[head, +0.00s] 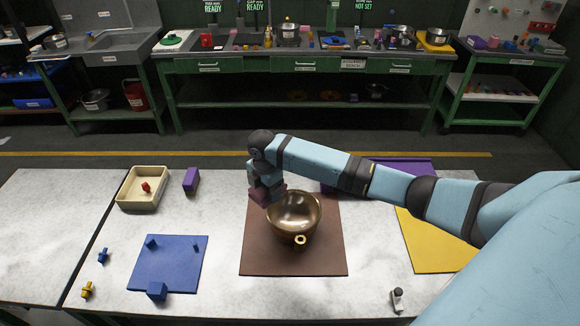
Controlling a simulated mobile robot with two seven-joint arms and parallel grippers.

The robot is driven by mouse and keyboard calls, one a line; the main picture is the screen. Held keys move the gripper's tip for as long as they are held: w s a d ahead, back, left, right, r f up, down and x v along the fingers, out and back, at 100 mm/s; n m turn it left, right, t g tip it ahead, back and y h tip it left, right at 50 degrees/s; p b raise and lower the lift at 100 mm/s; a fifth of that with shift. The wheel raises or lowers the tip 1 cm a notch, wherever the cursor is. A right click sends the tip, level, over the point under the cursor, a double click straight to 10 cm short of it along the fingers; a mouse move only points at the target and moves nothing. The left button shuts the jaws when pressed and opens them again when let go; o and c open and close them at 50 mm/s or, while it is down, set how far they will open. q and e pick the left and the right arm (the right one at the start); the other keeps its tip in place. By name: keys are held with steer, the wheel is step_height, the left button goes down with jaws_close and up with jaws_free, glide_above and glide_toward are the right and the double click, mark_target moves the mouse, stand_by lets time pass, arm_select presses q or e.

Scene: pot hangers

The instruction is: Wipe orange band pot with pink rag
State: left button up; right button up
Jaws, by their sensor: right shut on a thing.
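A brass-coloured pot (305,211) stands upright on a brown mat (262,257) in the middle of the near table. A small gold ring (300,240) shows at its front; I cannot make out a separate orange band. My right gripper (265,188) is at the pot's upper left rim, pointing down. It is shut on a dark pink piece (268,194), the rag, which is at or very close to the rim; I cannot tell whether it touches. My left gripper is out of view.
A cream tray (124,201) with a red thing and a purple block (191,180) stand at left. A blue mat (169,270) with blue pieces lies front left. A yellow mat (424,255) lies right. A small grey-white thing (398,300) is near the front edge.

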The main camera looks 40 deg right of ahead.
steer(key=shift+r, duration=2.45)
